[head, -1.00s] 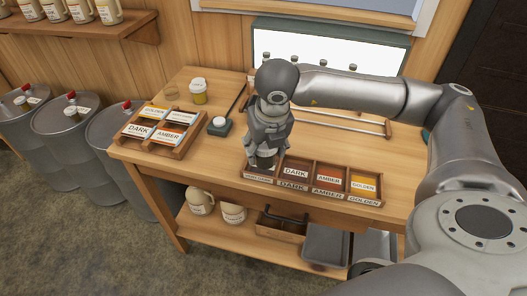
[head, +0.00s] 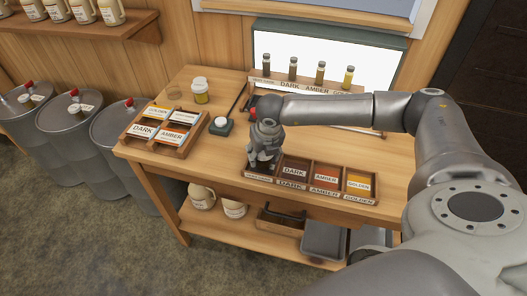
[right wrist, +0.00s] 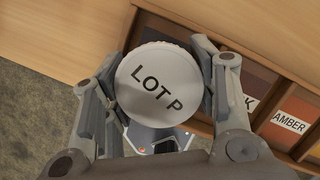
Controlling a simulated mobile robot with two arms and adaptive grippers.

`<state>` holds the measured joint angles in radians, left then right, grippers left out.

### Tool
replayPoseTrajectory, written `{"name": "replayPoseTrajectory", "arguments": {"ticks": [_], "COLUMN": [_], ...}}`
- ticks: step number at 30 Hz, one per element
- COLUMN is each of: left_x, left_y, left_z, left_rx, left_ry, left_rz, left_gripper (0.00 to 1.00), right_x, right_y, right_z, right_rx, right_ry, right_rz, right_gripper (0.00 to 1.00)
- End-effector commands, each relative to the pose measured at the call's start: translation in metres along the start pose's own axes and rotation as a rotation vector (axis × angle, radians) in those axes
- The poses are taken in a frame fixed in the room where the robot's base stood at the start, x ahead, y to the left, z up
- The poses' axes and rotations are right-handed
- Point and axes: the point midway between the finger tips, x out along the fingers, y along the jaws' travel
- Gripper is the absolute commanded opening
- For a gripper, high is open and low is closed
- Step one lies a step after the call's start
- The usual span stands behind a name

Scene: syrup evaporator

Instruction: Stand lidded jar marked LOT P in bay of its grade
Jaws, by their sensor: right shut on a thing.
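The lidded jar has a round white lid (right wrist: 157,85) marked LOT P in the right wrist view. My right gripper (head: 263,164) is shut on it, with a finger on each side of the lid. In the head view the gripper hides most of the jar. The wooden bay rack (head: 308,187) lies along the table's front edge, with DARK, AMBER and GOLDEN bays showing. The gripper and jar are at its leftmost bay, left of DARK. I cannot tell whether the jar touches the bay floor. My left gripper is not in view.
A rack of sample vials (head: 320,72) stands at the back before a bright panel.

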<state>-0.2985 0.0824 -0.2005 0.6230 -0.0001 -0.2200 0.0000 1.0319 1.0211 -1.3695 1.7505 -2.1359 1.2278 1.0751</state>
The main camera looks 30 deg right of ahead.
Motion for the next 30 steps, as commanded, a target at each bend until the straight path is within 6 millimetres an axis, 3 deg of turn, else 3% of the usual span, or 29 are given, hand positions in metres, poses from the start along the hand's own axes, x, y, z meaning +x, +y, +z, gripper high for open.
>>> {"name": "replayPoseTrajectory", "arguments": {"ticks": [8,9,13,25,30], "left_x": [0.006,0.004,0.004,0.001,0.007], "left_y": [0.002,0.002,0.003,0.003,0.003], "left_z": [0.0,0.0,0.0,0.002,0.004], "left_rx": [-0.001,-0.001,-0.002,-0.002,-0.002], "left_ry": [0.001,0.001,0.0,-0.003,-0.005], "left_rz": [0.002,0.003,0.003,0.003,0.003], "left_gripper": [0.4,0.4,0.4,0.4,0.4], "right_x": [0.004,0.003,0.002,-0.001,-0.018], "right_y": [0.0,0.0,0.0,0.0,0.0], "right_z": [-0.001,-0.001,-0.001,0.0,0.001], "right_rx": [0.001,0.001,0.001,0.001,0.002], "right_ry": [-0.001,0.0,0.0,0.0,-0.003], "right_rz": [0.001,0.0,0.0,0.0,0.002], "right_gripper": [0.19,0.57,0.74,0.75,0.75]}}
